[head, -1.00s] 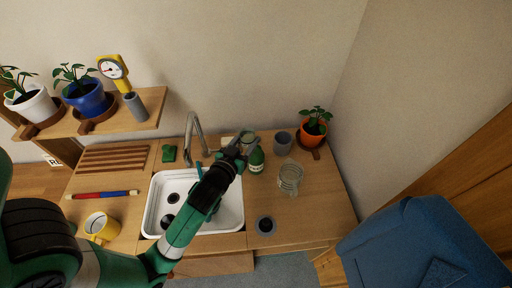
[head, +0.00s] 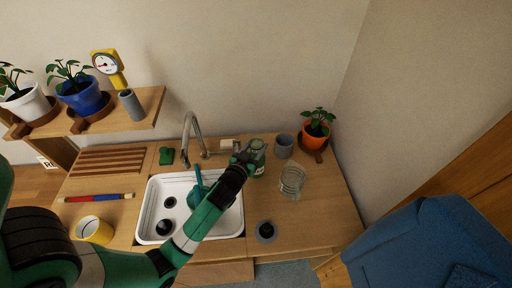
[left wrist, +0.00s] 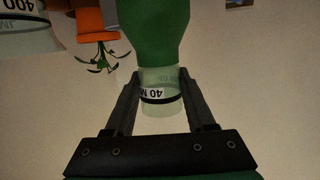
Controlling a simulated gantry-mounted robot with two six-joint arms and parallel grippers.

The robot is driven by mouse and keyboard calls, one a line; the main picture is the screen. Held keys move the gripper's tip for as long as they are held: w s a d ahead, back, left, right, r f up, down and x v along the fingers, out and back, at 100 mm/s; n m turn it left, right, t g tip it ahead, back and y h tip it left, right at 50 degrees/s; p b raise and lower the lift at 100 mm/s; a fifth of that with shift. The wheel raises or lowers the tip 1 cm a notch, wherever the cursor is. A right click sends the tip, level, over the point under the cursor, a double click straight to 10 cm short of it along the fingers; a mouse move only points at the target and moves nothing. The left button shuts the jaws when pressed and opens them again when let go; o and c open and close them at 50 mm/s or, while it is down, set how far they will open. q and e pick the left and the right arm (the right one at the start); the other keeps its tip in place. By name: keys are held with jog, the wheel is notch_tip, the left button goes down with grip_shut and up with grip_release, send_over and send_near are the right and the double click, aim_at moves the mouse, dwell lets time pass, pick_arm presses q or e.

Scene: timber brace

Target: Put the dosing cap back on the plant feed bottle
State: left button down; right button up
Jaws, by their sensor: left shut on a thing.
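The green plant feed bottle (head: 260,170) stands on the counter right of the sink. My left gripper (head: 246,155) is beside its top, and its fingers show on both sides of the clear dosing cap (left wrist: 161,103) in the left wrist view (left wrist: 160,100). The gripper is shut on this cap, which has a "40" mark and a dark ring. The wrist view is upside down. In it the green bottle (left wrist: 155,30) lines up with the cap and meets it in the picture; I cannot tell whether the cap is seated. My right gripper is not in view.
A clear measuring jug (head: 292,180), a grey cup (head: 284,146) and an orange plant pot (head: 315,132) stand right of the bottle. The white sink (head: 160,232) and the tap (head: 190,125) are left. A grey round item (head: 266,231) lies near the front edge.

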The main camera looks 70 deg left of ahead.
pick_arm(q)
jog(key=shift+f, duration=0.25)
jog(key=shift+c, duration=1.2)
grip_release()
jog(key=shift+r, duration=0.1)
jog(key=shift+s+d+r, duration=0.15)
jog(key=shift+s+r, duration=0.05)
jog(key=v, duration=1.1)
jog(key=shift+s+d, duration=0.25)
jog(key=shift+w, duration=0.1)
